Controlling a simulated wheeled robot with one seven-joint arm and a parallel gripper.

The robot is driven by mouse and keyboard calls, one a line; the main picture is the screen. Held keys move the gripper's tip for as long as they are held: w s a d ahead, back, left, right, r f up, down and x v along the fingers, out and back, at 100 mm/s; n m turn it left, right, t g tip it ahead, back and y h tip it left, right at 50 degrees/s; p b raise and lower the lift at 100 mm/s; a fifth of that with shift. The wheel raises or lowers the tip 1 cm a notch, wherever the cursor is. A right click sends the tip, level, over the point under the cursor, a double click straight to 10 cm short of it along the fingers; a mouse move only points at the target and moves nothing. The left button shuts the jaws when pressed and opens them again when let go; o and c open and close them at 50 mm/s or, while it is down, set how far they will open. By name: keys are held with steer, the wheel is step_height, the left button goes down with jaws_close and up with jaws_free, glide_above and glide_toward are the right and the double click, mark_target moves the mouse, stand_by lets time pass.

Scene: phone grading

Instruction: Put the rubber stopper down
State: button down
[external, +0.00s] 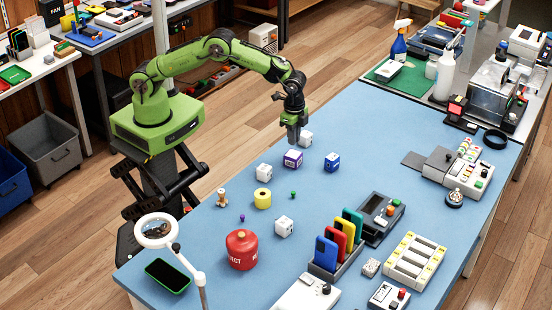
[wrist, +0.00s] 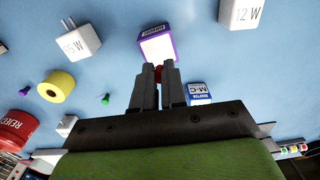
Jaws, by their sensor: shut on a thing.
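In the wrist view the two fingers (wrist: 158,75) are close together on a small red piece, which I take to be the rubber stopper (wrist: 158,74). Only a little of the stopper shows between the fingers; in the external view I cannot make it out. A small green piece (external: 293,195) and a small purple piece (external: 242,217) lie apart on the table; both also show in the wrist view, green (wrist: 105,99) and purple (wrist: 25,90).
White charger cubes (external: 263,172), a blue box (external: 332,161), a yellow roll (external: 263,199) and a red REJECT canister (external: 241,250) stand around. A rack of coloured phones (external: 337,245) is at the front.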

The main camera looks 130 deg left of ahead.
steer(key=shift+f, duration=2)
steer(key=shift+f+b, duration=0.15)
steer(key=shift+b, duration=0.2)
steer(key=c, duration=1.2)
jaws_free()
step_height(320, 180, up, 12)
steer(key=shift+d+r+p, duration=0.15)
steer(key=shift+r+p, duration=0.1)
steer(key=shift+p, duration=0.75)
